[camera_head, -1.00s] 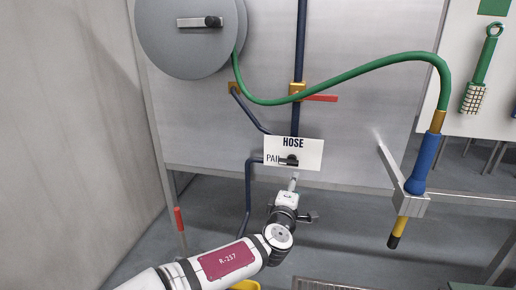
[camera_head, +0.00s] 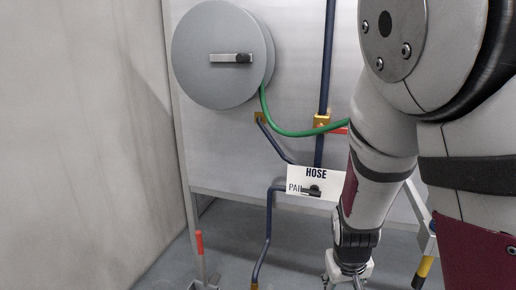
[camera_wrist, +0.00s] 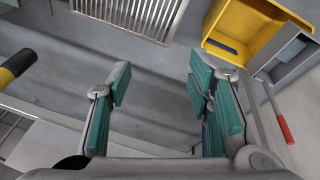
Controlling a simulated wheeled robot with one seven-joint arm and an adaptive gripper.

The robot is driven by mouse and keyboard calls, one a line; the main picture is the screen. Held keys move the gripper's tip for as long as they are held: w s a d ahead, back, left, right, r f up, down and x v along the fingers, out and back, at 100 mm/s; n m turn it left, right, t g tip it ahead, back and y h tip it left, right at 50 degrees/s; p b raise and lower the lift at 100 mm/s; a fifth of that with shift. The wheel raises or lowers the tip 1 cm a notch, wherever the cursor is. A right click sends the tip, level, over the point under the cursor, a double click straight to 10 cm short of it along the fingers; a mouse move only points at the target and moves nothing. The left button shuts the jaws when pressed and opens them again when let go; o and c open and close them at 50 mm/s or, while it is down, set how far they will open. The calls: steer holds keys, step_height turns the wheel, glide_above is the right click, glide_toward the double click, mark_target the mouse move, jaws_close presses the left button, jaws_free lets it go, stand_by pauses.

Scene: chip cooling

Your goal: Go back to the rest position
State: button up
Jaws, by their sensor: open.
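My gripper (camera_wrist: 160,95) is open in the wrist view, its teal-padded fingers wide apart with nothing between them, above a grey floor. In the head view, my gripper's base shows at the bottom edge and its fingertips are cut off. My arm covers the right half of that view.
A round grey reel (camera_head: 215,55) with a green hose (camera_head: 290,130) is on the metal panel. Blue pipes (camera_head: 268,235) run down it. The wrist view shows a yellow bin (camera_wrist: 238,28), a grey box (camera_wrist: 290,50), a red-ended lever (camera_wrist: 284,130) and a floor grate (camera_wrist: 135,12).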

steer(key=s+r+t+y+p, duration=0.1)
steer(key=s+r, duration=1.9)
steer(key=r, duration=0.3)
steer(key=shift+s+a+r+y+p, duration=0.2)
steer(key=shift+s+r+y+p, duration=0.1)
steer(key=shift+s+p, duration=0.1)
